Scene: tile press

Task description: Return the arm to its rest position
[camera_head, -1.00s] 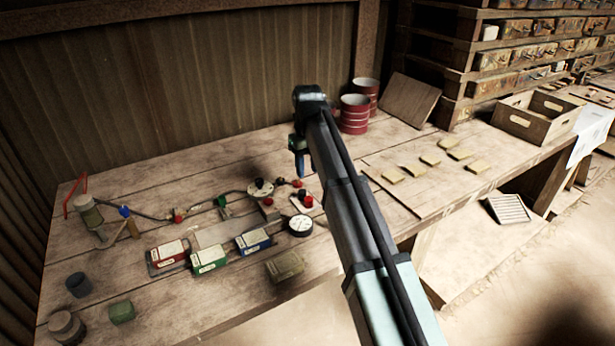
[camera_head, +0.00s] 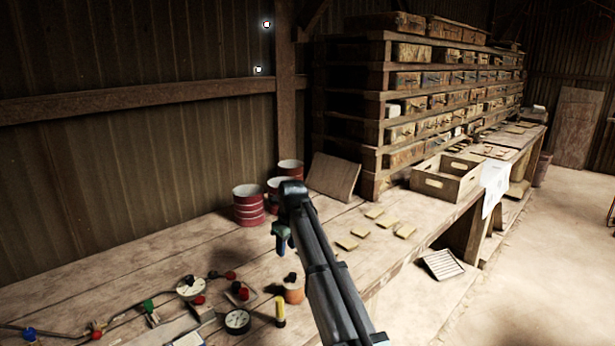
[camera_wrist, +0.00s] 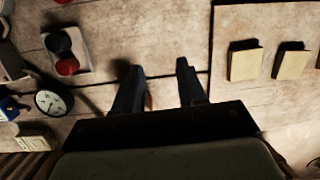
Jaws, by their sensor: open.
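My gripper (camera_head: 281,243) hangs from the end of my arm above the wooden bench (camera_head: 165,262), in front of the red cans in the head view. Its blue fingers point down. In the wrist view its two dark fingers (camera_wrist: 160,68) are spread apart, with bare bench top between their tips. A small orange edge shows beside the left finger. The gripper holds nothing that I can see. My arm reaches in from the bottom of the head view and hides part of the bench.
Red cans (camera_head: 249,207) and a leaning board (camera_head: 333,176) stand at the back. Several yellowish tiles (camera_head: 374,212) lie right of my arm. A gauge (camera_head: 237,321), an orange pot (camera_head: 293,291) and a yellow-handled item (camera_head: 280,311) lie near it. A wooden crate (camera_head: 446,180) stands farther right.

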